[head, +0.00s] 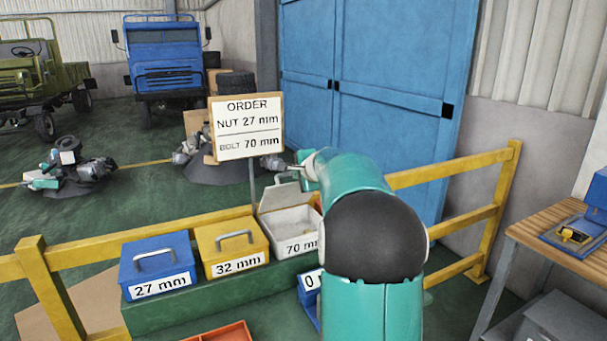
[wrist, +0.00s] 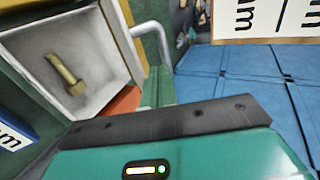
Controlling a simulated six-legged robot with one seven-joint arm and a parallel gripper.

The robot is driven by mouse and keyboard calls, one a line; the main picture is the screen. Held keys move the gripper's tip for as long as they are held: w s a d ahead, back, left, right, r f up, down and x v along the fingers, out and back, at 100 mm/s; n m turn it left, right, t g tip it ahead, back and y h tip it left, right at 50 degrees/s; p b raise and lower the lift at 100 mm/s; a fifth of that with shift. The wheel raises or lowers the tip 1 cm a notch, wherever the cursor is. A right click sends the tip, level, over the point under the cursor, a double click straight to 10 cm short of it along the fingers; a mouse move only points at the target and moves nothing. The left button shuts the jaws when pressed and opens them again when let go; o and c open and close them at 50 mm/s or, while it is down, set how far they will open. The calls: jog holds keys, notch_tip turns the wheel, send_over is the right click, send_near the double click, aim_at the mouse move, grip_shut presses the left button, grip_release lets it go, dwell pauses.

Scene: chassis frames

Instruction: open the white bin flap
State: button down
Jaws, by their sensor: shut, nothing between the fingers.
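The white bin (head: 303,244) labelled 70 mm stands at the right end of the row of bins. Its flap (head: 278,197) is raised and leans up at the back, so the inside of the bin shows. A grey handle (head: 285,177) is on the flap. My gripper (head: 298,170) is shut and empty, close beside the raised flap near its handle; I cannot tell whether they touch. In the wrist view, the open white bin (wrist: 103,22) has a brass bolt (wrist: 66,75) lying inside.
A blue 27 mm bin (head: 157,262) and a yellow 32 mm bin (head: 231,245) stand to the left, lids closed. An order sign (head: 246,126) stands behind. Yellow railings (head: 90,252) run behind the bins. A wooden bench (head: 545,235) is at right.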

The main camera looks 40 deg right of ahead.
jog(key=shift+x, duration=1.3)
